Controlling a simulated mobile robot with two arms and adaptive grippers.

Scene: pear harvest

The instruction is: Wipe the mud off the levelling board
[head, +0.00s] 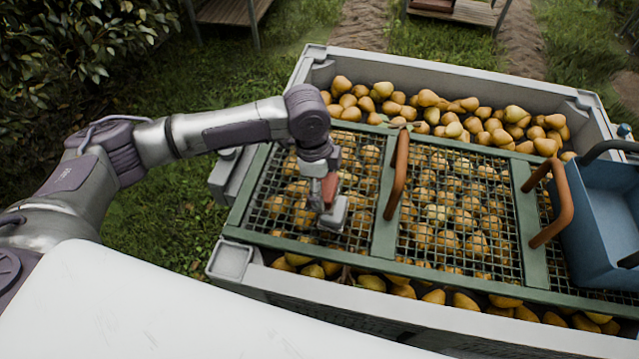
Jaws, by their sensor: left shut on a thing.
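A green-framed mesh panel (384,205) with two brown curved handles, which looks like the levelling board, lies across the pear crate (250,262). Pears show through its mesh. I cannot make out mud on it for certain; a small dark brown patch (346,275) shows by its front edge. My left gripper (331,192) points down over the panel's left section. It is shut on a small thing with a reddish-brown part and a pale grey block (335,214). I cannot tell whether the block touches the mesh. My right gripper is not in view.
Loose pears (440,110) fill the crate behind the panel, and more show along its front. A blue open bin (600,215) stands at the right end. The left brown handle (397,172) rises right of my gripper. Grass and a bush (60,60) lie left.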

